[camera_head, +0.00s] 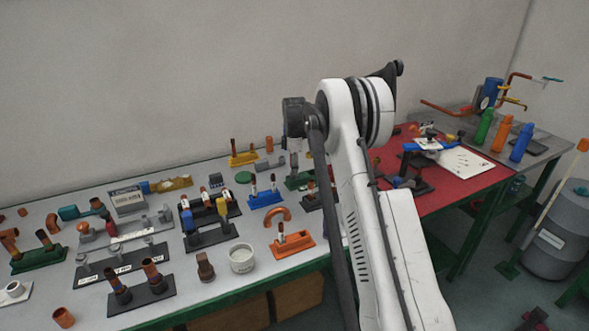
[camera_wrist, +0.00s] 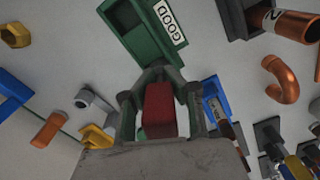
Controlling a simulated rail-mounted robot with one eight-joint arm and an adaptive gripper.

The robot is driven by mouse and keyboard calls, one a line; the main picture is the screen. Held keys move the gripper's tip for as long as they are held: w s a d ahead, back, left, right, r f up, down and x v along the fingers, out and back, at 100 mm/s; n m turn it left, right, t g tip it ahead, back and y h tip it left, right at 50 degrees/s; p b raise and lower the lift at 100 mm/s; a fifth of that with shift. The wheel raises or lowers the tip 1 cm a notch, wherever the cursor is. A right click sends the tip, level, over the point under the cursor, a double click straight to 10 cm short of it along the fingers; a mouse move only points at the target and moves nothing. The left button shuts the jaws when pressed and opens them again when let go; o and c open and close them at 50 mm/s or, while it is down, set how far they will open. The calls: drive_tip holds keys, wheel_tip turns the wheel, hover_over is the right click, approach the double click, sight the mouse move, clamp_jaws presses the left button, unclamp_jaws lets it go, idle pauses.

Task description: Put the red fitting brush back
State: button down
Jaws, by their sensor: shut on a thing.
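My gripper (camera_wrist: 158,95) is shut on the red fitting brush (camera_wrist: 158,112), whose red body shows between the two fingers in the wrist view. A green holder with a "GOOD" label (camera_wrist: 145,32) is just beyond the fingertips. In the head view my gripper (camera_head: 294,160) points down over the green holder (camera_head: 300,182) at the back of the table. The brush's far end is hidden, and I cannot tell whether it touches the holder.
A blue holder (camera_head: 266,198) stands left of the green one, and a yellow holder (camera_head: 243,158) behind. A copper bend (camera_head: 278,214) and an orange holder (camera_head: 291,244) are in front. Many fittings fill the grey table (camera_head: 215,290); a red mat (camera_head: 450,187) lies right.

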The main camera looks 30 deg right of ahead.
drive_tip(key=shift+f+b, duration=0.5)
drive_tip(key=shift+f, duration=0.35)
drive_tip(key=c, duration=1.7)
unclamp_jaws()
drive_tip(key=shift+c, duration=0.2)
drive_tip(key=shift+r, duration=0.1)
wheel_tip(320, 180, up, 12)
drive_tip(key=shift+f, duration=0.1)
drive_tip(key=shift+s+a+r, duration=0.15)
drive_tip(key=shift+a+r, duration=0.05)
drive_tip(key=shift+r, duration=0.1)
drive_tip(key=s+a+r+m+t, duration=0.2)
drive_tip(key=s+a+r+m, duration=0.1)
drive_tip(key=s+a+r, duration=0.55)
drive_tip(key=s+a+r+m+t, duration=0.1)
drive_tip(key=s+a+r+m, duration=0.35)
drive_tip(key=s, duration=0.75)
drive_tip(key=s+a+f+m+t, duration=0.1)
drive_tip(key=s+a+f+m, duration=0.1)
drive_tip(key=s, duration=0.6)
drive_tip(key=s+a+f+m+t, duration=0.1)
drive_tip(key=s+a+f, duration=0.1)
drive_tip(key=s+a, duration=0.3)
drive_tip(key=s+a+f+m+t, duration=0.2)
drive_tip(key=s+a+f, duration=0.1)
drive_tip(key=s, duration=1)
drive_tip(key=shift+a+m, duration=0.35)
drive_tip(key=shift+a, duration=0.15)
